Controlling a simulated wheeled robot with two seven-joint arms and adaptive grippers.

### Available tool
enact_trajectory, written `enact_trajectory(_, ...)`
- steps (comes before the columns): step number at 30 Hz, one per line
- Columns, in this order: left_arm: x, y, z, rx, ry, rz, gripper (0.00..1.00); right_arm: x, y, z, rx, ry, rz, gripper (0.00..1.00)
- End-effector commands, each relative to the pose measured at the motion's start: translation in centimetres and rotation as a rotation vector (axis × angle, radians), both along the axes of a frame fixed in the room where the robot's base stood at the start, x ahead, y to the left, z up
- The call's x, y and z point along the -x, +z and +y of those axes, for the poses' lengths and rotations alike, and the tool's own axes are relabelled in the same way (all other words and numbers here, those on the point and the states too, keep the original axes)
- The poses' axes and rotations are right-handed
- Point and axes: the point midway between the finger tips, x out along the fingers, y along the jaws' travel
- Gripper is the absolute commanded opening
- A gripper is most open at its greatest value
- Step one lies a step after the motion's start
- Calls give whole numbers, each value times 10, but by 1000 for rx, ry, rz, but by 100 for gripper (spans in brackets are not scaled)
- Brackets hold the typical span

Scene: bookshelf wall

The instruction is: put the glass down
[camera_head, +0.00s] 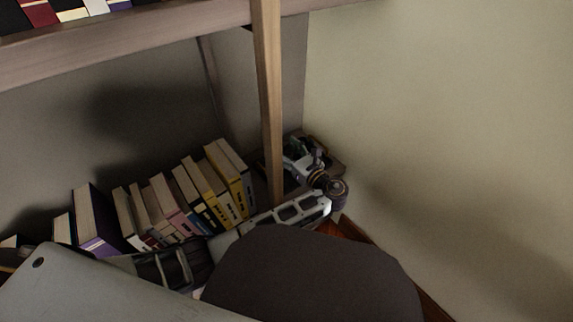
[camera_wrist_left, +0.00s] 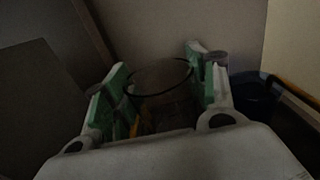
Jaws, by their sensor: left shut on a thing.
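The glass (camera_wrist_left: 162,92) is clear and shows in the left wrist view between the two green-padded fingers of my left gripper (camera_wrist_left: 157,75). Its round rim faces up toward the camera, and its lower part is hidden behind the gripper's body. In the head view my left gripper (camera_head: 308,158) is beyond the wooden post, in the corner by the pale wall. I cannot make out the glass there. I cannot tell whether its base touches a surface. My right gripper is not in view.
A row of books (camera_head: 185,200) leans on the lower shelf, left of the wooden post (camera_head: 269,100). An upper shelf board (camera_head: 130,45) crosses above. The pale wall (camera_head: 450,130) closes the right side. A dark rounded object (camera_wrist_left: 252,92) is right of the gripper.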

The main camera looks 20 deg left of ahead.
Motion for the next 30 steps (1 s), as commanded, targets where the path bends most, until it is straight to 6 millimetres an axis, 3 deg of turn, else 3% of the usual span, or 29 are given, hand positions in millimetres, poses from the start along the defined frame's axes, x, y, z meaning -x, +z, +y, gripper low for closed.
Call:
enact_trajectory(19,0,-12,0,-1,0,-1,29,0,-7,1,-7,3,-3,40)
enact_trajectory(30,0,-45,0,-1,0,0,29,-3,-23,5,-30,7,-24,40)
